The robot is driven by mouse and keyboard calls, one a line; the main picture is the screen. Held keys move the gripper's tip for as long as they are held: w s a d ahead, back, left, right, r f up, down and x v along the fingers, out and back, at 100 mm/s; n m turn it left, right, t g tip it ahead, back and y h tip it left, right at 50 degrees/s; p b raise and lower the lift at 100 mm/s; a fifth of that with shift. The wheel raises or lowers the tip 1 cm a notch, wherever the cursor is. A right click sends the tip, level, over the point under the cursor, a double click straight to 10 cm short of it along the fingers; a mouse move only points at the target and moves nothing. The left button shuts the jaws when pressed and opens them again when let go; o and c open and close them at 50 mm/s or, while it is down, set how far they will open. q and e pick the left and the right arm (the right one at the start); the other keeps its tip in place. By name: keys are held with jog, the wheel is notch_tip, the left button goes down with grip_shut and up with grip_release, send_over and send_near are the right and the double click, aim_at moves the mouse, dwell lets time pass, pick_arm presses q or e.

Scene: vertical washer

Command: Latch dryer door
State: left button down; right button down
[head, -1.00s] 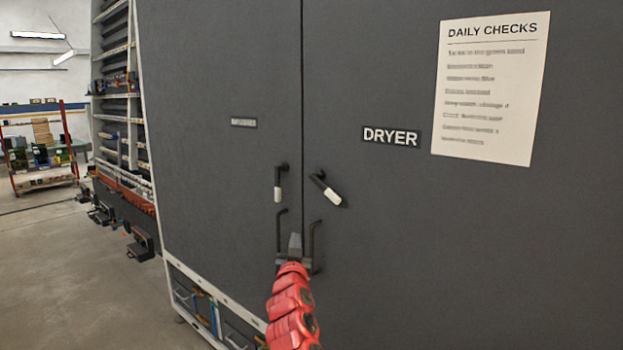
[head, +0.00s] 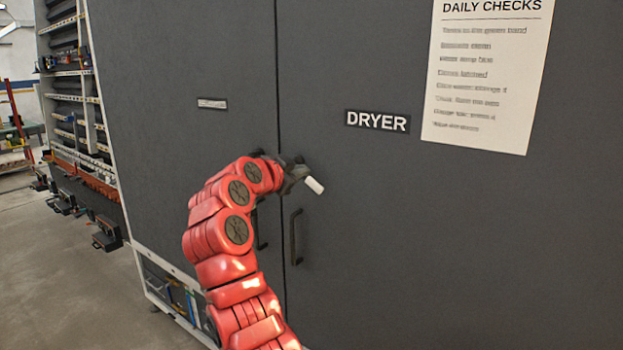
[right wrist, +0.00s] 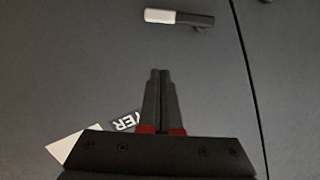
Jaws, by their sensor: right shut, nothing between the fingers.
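The dryer door (head: 450,230) is the dark grey right-hand panel with a "DRYER" label (head: 377,121). Its latch handle has a white grip (head: 314,186) that slants down to the right; the arm and gripper hide its pivot. The right wrist view shows the latch handle (right wrist: 178,17) whole, with its white grip to the left. My right gripper (head: 296,177) is shut and empty, close by the latch. In the right wrist view its fingertips (right wrist: 160,72) are just below the latch in the picture; contact cannot be told. My left gripper is out of view.
The left door (head: 180,60) meets the dryer door at a vertical seam. A pull handle (head: 296,237) stands out below the latch; another beside it is partly behind my arm. A "DAILY CHECKS" sheet (head: 485,75) is at upper right. Shelving (head: 70,100) is at left.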

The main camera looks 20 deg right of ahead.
aim_at(312, 179)
jog(key=w+d+f+p, duration=0.5)
jog(key=w+p, duration=0.2)
jog(key=w, duration=0.1)
jog(key=shift+w+d+f, duration=0.25)
jog(key=shift+d+f, duration=0.05)
jog(key=shift+d, duration=0.05)
